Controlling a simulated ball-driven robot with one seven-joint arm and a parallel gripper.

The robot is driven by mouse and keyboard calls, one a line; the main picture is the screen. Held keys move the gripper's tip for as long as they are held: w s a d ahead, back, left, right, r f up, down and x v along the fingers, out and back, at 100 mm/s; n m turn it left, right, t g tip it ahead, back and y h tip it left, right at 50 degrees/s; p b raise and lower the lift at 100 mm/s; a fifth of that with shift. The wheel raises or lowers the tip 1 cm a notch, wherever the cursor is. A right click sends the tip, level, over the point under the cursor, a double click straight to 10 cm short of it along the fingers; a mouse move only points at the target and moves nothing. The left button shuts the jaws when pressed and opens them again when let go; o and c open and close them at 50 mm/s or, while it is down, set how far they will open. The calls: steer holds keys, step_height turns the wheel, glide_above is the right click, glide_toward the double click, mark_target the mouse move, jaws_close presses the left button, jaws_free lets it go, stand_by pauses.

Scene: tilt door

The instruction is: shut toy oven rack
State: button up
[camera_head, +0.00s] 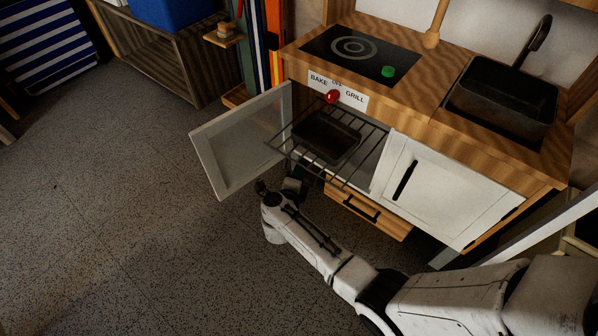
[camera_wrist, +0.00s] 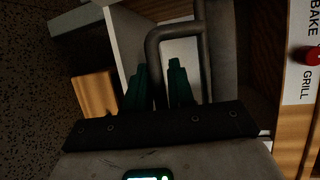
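The wire oven rack (camera_head: 368,146) sticks out of the toy oven's open compartment, with a dark tray (camera_head: 328,137) resting on it. My gripper (camera_head: 293,186) is at the rack's front edge in the head view, its fingertips partly hidden by the rack and shadow. In the wrist view, my gripper's two dark green fingers (camera_wrist: 158,88) stand apart. A bent grey bar of the rack (camera_wrist: 153,55) runs down between them. A gap shows beside the bar, and I cannot tell whether either finger touches it.
The oven door (camera_head: 238,140) hangs open to the left of the rack. A closed white cupboard door (camera_head: 440,190) with a black handle is on the right. A drawer (camera_head: 368,210) sits below. The red knob (camera_head: 332,96) is above the rack. The floor at left is clear.

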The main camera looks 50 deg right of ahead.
jaws_close()
steer(key=shift+d, duration=0.1)
steer(key=d+b, duration=0.1)
steer(key=d, duration=1.1)
steer(key=d+b, duration=0.1)
steer(key=d, duration=0.5)
steer(key=shift+w+d+b, duration=0.3)
steer(key=shift+d, duration=0.05)
steer(key=shift+o, duration=1.6)
jaws_free()
steer(key=shift+a, duration=0.1)
steer(key=p+v, duration=0.6)
steer(key=v, duration=0.4)
steer(key=shift+s+a, duration=0.15)
steer(key=shift+a, duration=0.2)
steer(key=shift+r, duration=0.15)
